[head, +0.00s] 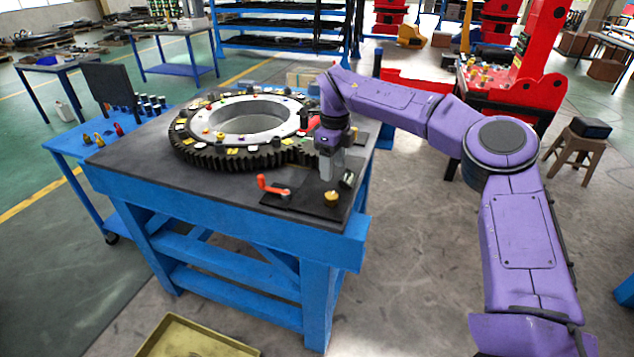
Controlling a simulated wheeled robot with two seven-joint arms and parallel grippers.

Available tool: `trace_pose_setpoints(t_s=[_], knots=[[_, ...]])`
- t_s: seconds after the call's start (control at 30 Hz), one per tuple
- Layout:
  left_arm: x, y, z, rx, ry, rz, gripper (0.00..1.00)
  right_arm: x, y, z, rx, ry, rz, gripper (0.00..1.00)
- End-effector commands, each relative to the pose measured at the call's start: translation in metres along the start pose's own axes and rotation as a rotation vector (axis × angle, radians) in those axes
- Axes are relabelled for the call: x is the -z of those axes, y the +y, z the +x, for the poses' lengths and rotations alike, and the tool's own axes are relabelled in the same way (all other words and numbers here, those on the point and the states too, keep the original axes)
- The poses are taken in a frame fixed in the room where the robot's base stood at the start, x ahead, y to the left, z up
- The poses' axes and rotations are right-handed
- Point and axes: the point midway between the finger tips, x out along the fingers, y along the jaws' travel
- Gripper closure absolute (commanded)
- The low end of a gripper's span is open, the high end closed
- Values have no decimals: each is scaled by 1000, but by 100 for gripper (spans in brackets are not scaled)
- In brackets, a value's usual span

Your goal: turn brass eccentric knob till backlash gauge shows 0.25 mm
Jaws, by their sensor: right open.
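A small brass knob (331,198) stands on a dark plate (300,198) at the front right corner of the workbench. My right gripper (327,178) points down just above and behind the knob, apart from it as far as I can see. Its fingers are small in the picture, with nothing visible between them. A small dark round-faced part (347,179), possibly the backlash gauge, is just right of the gripper; its reading is too small to make out. My left gripper is out of view.
A large toothed ring (200,157) with several small parts on it fills the back of the blue bench (220,213). A red crank handle (273,186) stands left of the knob. The bench's front left top is clear. A yellow tray (190,335) is on the floor.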

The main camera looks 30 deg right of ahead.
Motion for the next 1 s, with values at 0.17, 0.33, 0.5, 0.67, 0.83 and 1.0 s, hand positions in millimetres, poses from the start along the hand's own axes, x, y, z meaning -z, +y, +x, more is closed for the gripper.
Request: trace_pose_setpoints(t_s=[0.17, 0.33, 0.5, 0.67, 0.83, 1.0], knots=[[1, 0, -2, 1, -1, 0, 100, -1, 0, 15, -2, 3, -4, 35], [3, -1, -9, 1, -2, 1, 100, -6, 4, 53, -3, 6, -13, 35], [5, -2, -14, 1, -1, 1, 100, -7, 4, 86, -1, 4, -14, 35], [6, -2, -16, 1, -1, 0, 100, -5, 3, 103, 1, 2, -10, 35], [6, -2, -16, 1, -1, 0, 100, -5, 2, 106, 1, 1, -9, 35], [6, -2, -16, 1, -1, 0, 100, -5, 2, 106, 1, 1, -9, 58]])
